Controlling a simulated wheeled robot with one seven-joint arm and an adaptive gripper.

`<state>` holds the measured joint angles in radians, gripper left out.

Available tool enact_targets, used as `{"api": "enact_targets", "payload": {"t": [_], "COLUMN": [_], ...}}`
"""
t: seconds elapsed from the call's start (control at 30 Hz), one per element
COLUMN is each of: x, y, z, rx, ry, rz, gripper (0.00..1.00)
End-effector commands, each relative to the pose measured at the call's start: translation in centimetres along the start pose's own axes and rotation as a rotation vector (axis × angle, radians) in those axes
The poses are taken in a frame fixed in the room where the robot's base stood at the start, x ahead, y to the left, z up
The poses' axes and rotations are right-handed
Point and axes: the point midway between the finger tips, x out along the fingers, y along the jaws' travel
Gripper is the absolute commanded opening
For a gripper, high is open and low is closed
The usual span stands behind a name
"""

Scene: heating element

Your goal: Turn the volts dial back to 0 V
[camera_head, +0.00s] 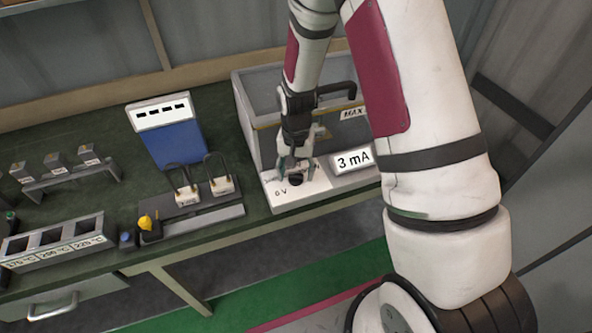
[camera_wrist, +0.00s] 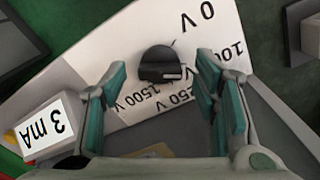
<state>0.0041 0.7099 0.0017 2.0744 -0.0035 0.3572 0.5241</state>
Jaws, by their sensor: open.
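In the head view the dial (camera_head: 296,179) sits on the white panel's front part, near the 0 V label, partly under my gripper. My gripper (camera_wrist: 165,85) is open, its green-padded fingers on either side of the dial with gaps on both sides. I cannot tell how far the fingertips are above the panel.
A 3 mA display (camera_head: 353,161) stands right of the dial, below a grey box (camera_head: 252,110). Left are a blue-and-white unit (camera_head: 170,135), small cabled blocks on a dark base (camera_head: 188,206), and a labelled block holder (camera_head: 60,245). The green tabletop (camera_head: 100,130) between them is partly clear.

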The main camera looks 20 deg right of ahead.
Motion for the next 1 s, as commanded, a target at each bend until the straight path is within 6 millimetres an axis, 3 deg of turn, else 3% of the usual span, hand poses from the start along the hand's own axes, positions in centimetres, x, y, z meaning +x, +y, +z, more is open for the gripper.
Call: {"api": "enact_targets", "payload": {"t": [0.13, 0.37, 0.73, 1.0], "x": [-0.01, -0.03, -0.03, -0.04], "y": [-0.01, -0.01, 0.00, -0.02], "z": [-0.01, 0.00, -0.01, 0.00], "rx": [0.000, 0.000, -0.041, -0.208], "ry": [0.000, 0.000, 0.000, -0.001], "rz": [0.000, 0.000, 0.000, -0.001], "gripper": [0.55, 0.07, 0.07, 0.07]}}
